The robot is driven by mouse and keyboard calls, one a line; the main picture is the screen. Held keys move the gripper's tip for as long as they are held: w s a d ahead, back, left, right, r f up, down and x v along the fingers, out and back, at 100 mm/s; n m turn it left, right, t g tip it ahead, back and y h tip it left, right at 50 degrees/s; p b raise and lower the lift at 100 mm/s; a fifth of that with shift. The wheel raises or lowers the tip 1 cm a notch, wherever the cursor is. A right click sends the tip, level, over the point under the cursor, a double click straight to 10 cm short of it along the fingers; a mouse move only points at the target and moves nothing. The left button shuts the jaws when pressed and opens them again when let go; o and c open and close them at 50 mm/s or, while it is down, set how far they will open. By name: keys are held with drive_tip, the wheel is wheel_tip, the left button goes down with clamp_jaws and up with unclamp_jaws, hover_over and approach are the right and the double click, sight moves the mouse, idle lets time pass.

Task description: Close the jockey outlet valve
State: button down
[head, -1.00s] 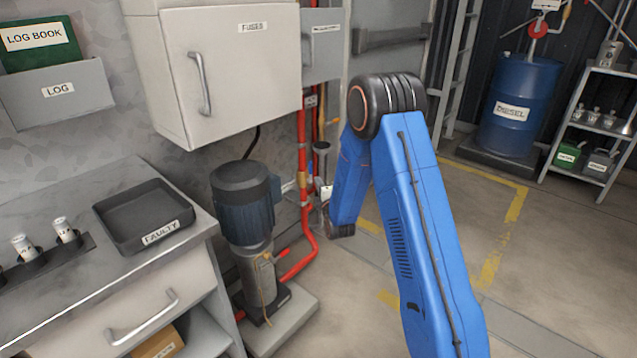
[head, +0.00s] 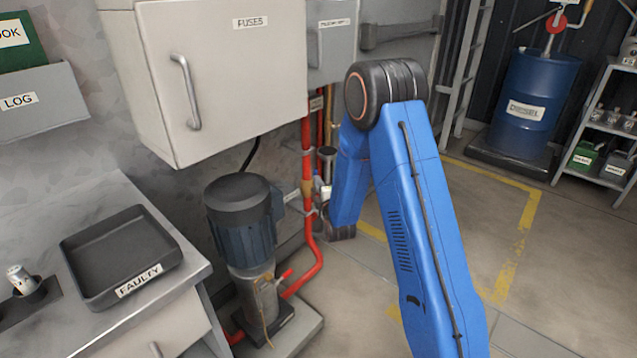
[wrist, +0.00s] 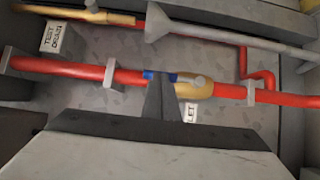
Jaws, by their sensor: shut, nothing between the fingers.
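In the wrist view a brass valve (wrist: 192,90) sits in a red pipe (wrist: 70,69), with a blue piece (wrist: 150,75), seemingly its lever, showing on both sides of my fingertips. A white tag ending in "LET" (wrist: 191,112) is partly hidden below the valve. My gripper (wrist: 163,82) is shut and empty, its tips overlapping the blue piece in the picture; I cannot tell whether they touch. In the head view a pump with a dark blue motor (head: 244,232) stands left of my arm, and a small brass part (head: 308,187) shows on the red pipe behind it. My arm hides the gripper there.
The FUSES cabinet (head: 235,75) hangs above the pump. A bench with a FAULTY tray (head: 118,250) stands at the left. A "TEST DRAIN" tag (wrist: 54,38) and a grey pipe (wrist: 230,35) lie beyond the red pipe. Open floor (head: 450,225) is at the right.

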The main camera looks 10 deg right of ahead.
drive_tip(key=shift+r, duration=0.1)
idle(0.3)
drive_tip(key=shift+w+d+m, duration=0.15)
drive_tip(key=shift+m, duration=0.15)
drive_tip(key=shift+w+d+r+g, duration=0.1)
drive_tip(key=shift+d+g, duration=0.05)
drive_tip(key=shift+g, duration=0.15)
drive_tip(key=w+d+f+m+g+y, duration=0.3)
drive_tip(key=w+d+m+g, duration=0.1)
drive_tip(key=d+m+g, duration=0.1)
drive_tip(key=d+m, duration=0.1)
drive_tip(key=m, duration=0.1)
drive_tip(key=shift+w+d+m+g, duration=0.2)
drive_tip(key=shift+w+m+g, duration=0.1)
drive_tip(key=shift+w+g, duration=0.1)
idle(0.7)
drive_tip(key=shift+s+a+f, duration=0.15)
drive_tip(key=shift+s+f, duration=0.05)
drive_tip(key=shift+s+a+f, duration=0.2)
drive_tip(key=shift+s+a, duration=0.15)
drive_tip(key=shift+a, duration=0.1)
